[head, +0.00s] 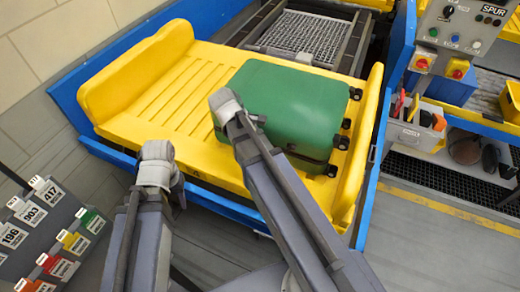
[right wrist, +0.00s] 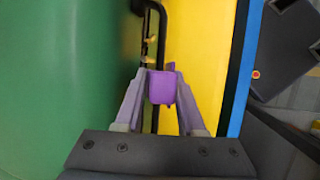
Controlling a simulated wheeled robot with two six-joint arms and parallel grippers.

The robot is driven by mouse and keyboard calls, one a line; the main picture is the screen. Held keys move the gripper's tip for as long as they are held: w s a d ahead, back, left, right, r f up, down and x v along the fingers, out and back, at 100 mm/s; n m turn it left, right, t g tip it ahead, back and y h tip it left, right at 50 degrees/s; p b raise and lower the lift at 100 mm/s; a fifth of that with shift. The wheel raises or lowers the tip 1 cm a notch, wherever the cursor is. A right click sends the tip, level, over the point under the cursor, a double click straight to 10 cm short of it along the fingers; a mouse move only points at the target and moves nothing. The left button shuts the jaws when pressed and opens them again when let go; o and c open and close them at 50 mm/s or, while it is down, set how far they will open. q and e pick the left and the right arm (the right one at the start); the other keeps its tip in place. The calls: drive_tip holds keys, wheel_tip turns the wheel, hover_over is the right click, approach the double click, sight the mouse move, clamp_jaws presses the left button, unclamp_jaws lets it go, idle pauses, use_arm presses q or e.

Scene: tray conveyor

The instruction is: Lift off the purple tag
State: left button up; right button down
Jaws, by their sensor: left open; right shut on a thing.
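The purple tag (right wrist: 162,88) is between the fingertips of my right gripper (right wrist: 160,80) in the right wrist view, and the gripper is shut on it. The tag is at a thin black handle (right wrist: 148,8) beside the green suitcase (right wrist: 65,80). How it is fastened there is unclear. In the head view the green suitcase (head: 300,95) lies on the yellow tray (head: 150,100); my right arm hides the tag and right gripper. My left gripper (head: 178,188) is open, small and partly hidden by its arm, near the tray's front edge, apart from the suitcase.
A rack of numbered and coloured cards (head: 50,235) stands at the lower left. A control box (head: 462,35) and a bin with coloured items (head: 415,130) are at the right. Blue rails (head: 375,165) edge the tray. The tray's left half is bare.

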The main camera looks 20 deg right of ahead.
wheel_tip(320, 180, up, 7)
drive_tip(key=s+a+p, duration=0.1)
drive_tip(key=a+p, duration=0.1)
drive_tip(key=p, duration=0.5)
drive_tip(key=w+a, duration=0.3)
drive_tip(key=a, duration=1)
drive_tip(key=shift+w, duration=0.25)
wheel_tip(320, 180, up, 6)
drive_tip(key=p, duration=0.6)
drive_tip(key=shift+r, duration=0.15)
